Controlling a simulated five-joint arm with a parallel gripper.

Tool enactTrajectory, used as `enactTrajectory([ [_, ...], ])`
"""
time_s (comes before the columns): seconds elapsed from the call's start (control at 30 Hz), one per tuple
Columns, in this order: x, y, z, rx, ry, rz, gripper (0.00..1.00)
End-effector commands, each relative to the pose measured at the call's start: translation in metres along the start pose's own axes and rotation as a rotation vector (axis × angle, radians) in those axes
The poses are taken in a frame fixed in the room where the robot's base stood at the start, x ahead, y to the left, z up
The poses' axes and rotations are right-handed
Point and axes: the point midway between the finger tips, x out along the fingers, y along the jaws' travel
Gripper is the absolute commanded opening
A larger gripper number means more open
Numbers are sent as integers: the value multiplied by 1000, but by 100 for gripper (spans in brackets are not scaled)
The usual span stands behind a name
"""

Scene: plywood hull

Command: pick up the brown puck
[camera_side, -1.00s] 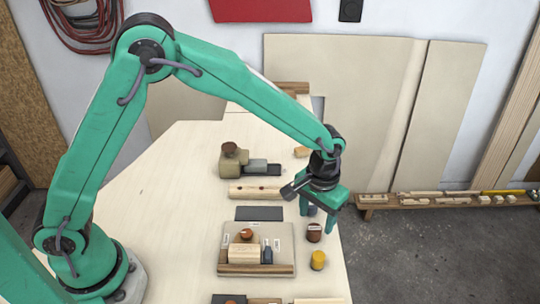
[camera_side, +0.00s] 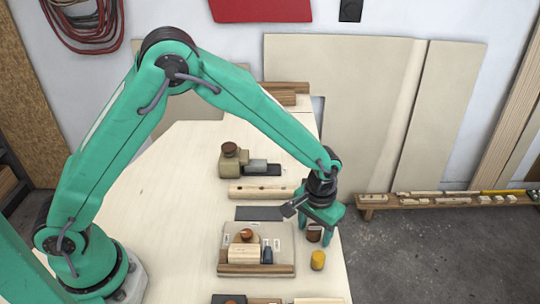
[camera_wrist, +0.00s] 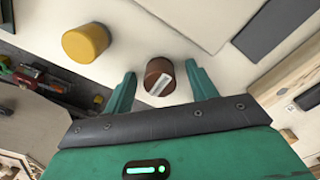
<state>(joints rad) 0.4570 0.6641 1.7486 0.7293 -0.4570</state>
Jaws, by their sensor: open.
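The brown puck (camera_wrist: 158,73) is a short brown cylinder with a white label on its side. In the wrist view it sits between the tips of my two green fingers, with a gap on each side. In the side view the puck (camera_side: 314,235) stands on the pale plywood near its right edge, partly hidden by my gripper (camera_side: 321,225). My gripper is open and empty, pointing down at the puck; in the wrist view its fingers (camera_wrist: 160,84) are spread. I cannot tell the exact height of the fingertips over the board.
A yellow cylinder (camera_side: 318,260) stands close in front of the puck; it also shows in the wrist view (camera_wrist: 86,43). A beige tray (camera_side: 228,237) with blocks lies to the left. A dark flat plate (camera_side: 258,213) lies behind the tray. The board's right edge drops to the floor.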

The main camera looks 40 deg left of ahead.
Motion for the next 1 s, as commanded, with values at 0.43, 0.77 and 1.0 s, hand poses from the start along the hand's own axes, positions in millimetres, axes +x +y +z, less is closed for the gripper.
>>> enactTrajectory([
  [0.43, 0, 0, 0, 0, 1, 0, 9],
  [0.77, -9, 0, -1, 0, 3, 1, 9],
  [1.0, -37, 0, -1, 0, 4, 2, 9],
])
